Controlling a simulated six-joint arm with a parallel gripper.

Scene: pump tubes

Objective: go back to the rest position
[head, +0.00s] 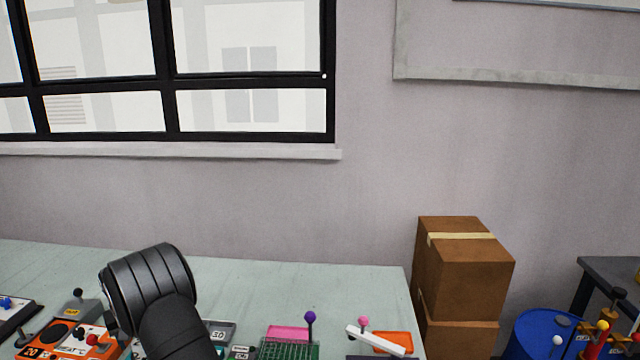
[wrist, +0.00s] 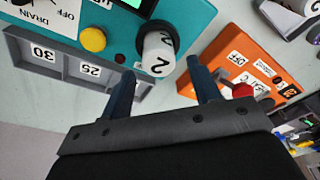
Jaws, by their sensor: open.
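My gripper (wrist: 160,68) is open and empty in the wrist view, its two dark blue fingers spread apart. Beyond the fingertips, a white cylinder marked 2 (wrist: 158,55) with a black top stands at the edge of a teal panel (wrist: 108,15). It shows between the fingers, and I cannot tell how far it is from them. In the head view my black arm reaches over the left part of the table, and my gripper is hidden there.
The wrist view shows a grey tray with marked slots (wrist: 62,68) and an orange box with a red knob (wrist: 238,60). The pale green table (head: 300,285) also holds a green rack (head: 290,349) and an orange tray (head: 394,343). Cardboard boxes (head: 462,280) and a blue barrel (head: 535,335) stand right.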

